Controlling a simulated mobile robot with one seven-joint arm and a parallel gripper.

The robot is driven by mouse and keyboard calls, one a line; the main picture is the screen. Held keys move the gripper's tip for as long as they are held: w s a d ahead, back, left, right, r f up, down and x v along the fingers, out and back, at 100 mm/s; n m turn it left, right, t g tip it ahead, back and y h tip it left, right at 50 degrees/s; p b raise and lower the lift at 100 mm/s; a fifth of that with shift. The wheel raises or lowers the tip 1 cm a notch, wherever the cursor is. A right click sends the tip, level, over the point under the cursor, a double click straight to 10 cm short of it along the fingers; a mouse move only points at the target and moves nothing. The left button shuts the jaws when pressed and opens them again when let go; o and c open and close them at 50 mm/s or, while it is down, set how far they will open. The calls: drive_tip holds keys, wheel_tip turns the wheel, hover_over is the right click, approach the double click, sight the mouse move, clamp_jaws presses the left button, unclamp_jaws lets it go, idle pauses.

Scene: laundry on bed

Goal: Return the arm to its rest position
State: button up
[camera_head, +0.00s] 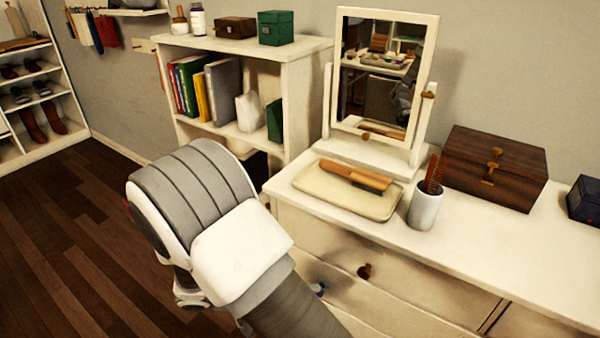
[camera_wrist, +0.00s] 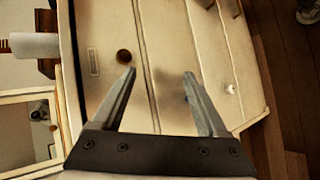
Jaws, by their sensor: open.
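My arm reaches across the lower middle of the head view, in front of the white dresser (camera_head: 460,250). My gripper (camera_wrist: 160,72) shows in the wrist view with its two grey fingers spread apart and nothing between them. Beyond the fingers are the dresser's drawer fronts (camera_wrist: 105,30), with a round dark knob (camera_wrist: 124,57) near the left fingertip. In the head view the fingers are hidden behind my arm.
On the dresser stand a mirror (camera_head: 350,75), a tray (camera_head: 325,188) with a brush (camera_head: 365,178), a cup (camera_head: 425,207) with a comb, and a wooden box (camera_head: 495,160). A white bookshelf (camera_head: 298,105) stands behind my arm. Wooden floor (camera_head: 70,220) lies open at left.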

drive_tip(key=s+d+r+m+t+y, duration=0.1)
drive_tip(key=s+d+r+y, duration=0.35)
drive_tip(key=r, duration=0.45)
drive_tip(key=s+d+r+m+t+y, duration=0.1)
drive_tip(key=s+d+r+m+y, duration=0.15)
drive_tip(key=d+r, duration=0.45)
drive_tip(key=s+d+r+m+y, duration=0.1)
drive_tip(key=s+d+r+y, duration=0.3)
drive_tip(key=r, duration=0.7)
wheel_tip(320, 180, up, 15)
drive_tip(key=a+p, duration=0.1)
drive_tip(key=p, duration=1.4)
drive_tip(key=shift+a+y, duration=0.25)
drive_tip(key=shift+y, duration=0.15)
drive_tip(key=shift+s+f+n, duration=0.1)
drive_tip(key=shift+f+n, duration=0.05)
drive_tip(key=shift+n, duration=0.1)
drive_tip(key=c, duration=0.4)
drive_tip(key=shift+d, duration=0.1)
drive_tip(key=shift+d, duration=0.15)
